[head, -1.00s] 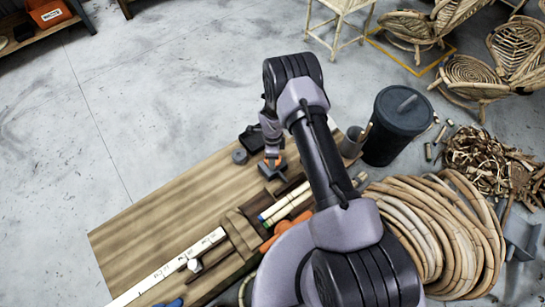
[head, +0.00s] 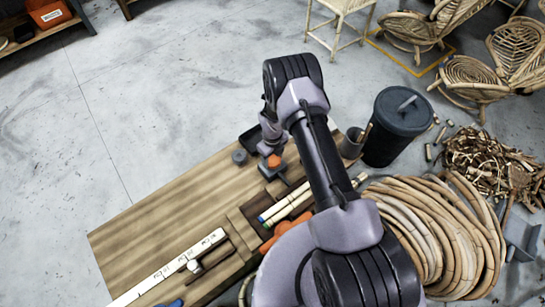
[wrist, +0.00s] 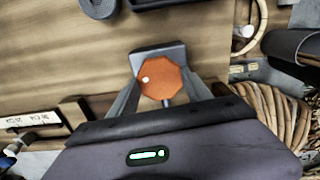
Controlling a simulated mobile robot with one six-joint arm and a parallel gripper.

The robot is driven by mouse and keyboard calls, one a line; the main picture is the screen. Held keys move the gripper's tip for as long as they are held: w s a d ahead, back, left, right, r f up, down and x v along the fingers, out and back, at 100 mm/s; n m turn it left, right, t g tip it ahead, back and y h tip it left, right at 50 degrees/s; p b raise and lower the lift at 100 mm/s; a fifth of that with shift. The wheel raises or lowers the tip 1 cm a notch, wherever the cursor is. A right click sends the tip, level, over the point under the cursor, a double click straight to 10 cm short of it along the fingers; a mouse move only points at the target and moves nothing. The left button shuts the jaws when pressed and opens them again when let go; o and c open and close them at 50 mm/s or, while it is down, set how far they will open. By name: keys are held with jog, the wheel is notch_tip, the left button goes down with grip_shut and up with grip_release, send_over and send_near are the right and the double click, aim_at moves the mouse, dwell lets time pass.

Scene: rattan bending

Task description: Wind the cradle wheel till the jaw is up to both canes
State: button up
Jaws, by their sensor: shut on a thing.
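The orange eight-sided cradle wheel (wrist: 163,84), with a white dot at its left, sits on a grey block (wrist: 150,55) in the wrist view. My gripper (wrist: 162,80) has a finger on either side of it and is shut on it. Two pale canes (head: 287,205), one with a blue end, lie in the wooden cradle (head: 243,229). My arm hides part of the cradle. I cannot tell from here whether the jaw touches either cane.
A white ruler (head: 180,262) lies along the bench (head: 165,215). A small dark round piece (head: 239,157) and a black tray (head: 250,139) are near the wheel. A dark bin (head: 398,125) and coiled rattan (head: 430,230) stand right of the bench. The bench's left part is clear.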

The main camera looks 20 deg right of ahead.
aim_at(273, 159)
jog(key=shift+m, duration=0.4)
dwell(0.3)
jog(key=o, duration=1.4)
jog(key=shift+c, duration=0.2)
notch_tip(273, 159, up, 18)
jog(key=p, duration=0.7)
jog(key=shift+f, duration=0.25)
